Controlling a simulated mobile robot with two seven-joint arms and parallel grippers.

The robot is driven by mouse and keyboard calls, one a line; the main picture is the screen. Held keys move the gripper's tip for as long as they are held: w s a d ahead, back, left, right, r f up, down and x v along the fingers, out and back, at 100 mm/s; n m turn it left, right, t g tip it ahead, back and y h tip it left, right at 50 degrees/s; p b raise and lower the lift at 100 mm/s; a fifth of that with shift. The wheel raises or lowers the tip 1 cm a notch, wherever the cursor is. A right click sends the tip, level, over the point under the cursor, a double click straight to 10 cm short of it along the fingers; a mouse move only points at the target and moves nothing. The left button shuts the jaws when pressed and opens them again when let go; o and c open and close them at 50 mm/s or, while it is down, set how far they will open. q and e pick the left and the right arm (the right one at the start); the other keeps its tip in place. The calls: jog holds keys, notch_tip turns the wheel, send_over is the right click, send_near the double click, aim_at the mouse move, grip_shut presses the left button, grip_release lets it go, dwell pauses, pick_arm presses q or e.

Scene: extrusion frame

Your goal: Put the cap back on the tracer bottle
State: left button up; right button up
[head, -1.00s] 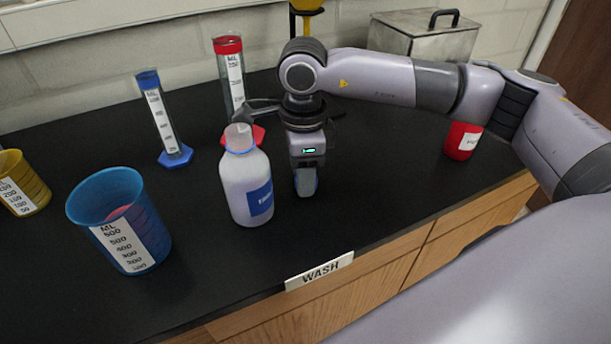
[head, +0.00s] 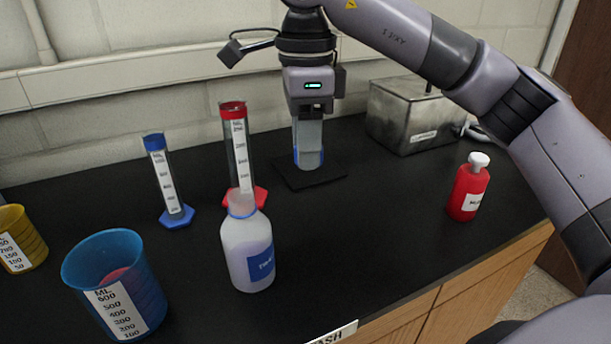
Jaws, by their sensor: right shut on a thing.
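The tracer bottle (head: 248,255) stands upright on the black bench left of centre. It is whitish, with a blue label, a translucent neck and a blue ring below the neck; no closed cap shows on it. My right gripper (head: 309,163) points down behind and to the right of the bottle, with its fingertips at or just above a dark mat (head: 328,180). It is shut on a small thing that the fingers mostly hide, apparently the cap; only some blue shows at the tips. My left gripper is not in view.
A red graduated cylinder (head: 238,150) stands close behind the bottle, and a blue one (head: 168,180) to its left. A blue beaker (head: 150,290) and yellow beaker (head: 22,240) stand left. A red bottle (head: 468,190) and metal box (head: 405,115) are right.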

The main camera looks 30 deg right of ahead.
jog(key=shift+r, duration=1.05)
jog(key=shift+f, duration=0.1)
